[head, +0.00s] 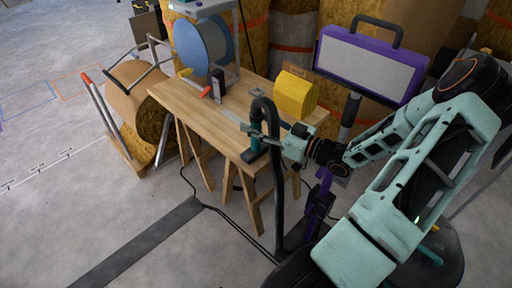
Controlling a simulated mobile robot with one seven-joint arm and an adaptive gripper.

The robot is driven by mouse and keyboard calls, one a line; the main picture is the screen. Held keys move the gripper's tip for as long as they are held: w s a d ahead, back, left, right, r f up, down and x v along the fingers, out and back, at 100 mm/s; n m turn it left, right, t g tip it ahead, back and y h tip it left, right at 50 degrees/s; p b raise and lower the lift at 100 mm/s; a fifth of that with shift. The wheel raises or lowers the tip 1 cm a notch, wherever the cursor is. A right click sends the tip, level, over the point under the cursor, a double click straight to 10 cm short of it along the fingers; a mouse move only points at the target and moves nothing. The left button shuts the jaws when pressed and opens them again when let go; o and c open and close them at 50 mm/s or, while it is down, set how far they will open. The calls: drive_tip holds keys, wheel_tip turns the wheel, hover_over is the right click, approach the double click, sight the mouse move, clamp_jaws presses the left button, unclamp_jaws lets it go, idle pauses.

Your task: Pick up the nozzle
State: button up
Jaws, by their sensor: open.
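A dark nozzle with a teal part (252,153) appears to stand at the near corner of the wooden workbench (199,103). A thick black hose (279,190) arches over beside it and runs down to the floor. My gripper (253,133) is at the left end of my pale green arm, beside the upper part of the nozzle and the hose. Its jaws are open. The hose hides part of the gripper, so I cannot tell whether the fingers are around the nozzle or touching it.
A yellow block (294,94), a black upright object (217,86) and a red-handled tool (206,92) are on the bench. A blue-rimmed spool (201,43) stands at the back. A purple-framed panel (371,66) is behind my arm. Open floor (75,215) lies to the left.

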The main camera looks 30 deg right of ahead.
clamp_jaws()
drive_tip(key=shift+r, duration=0.1)
idle(0.4)
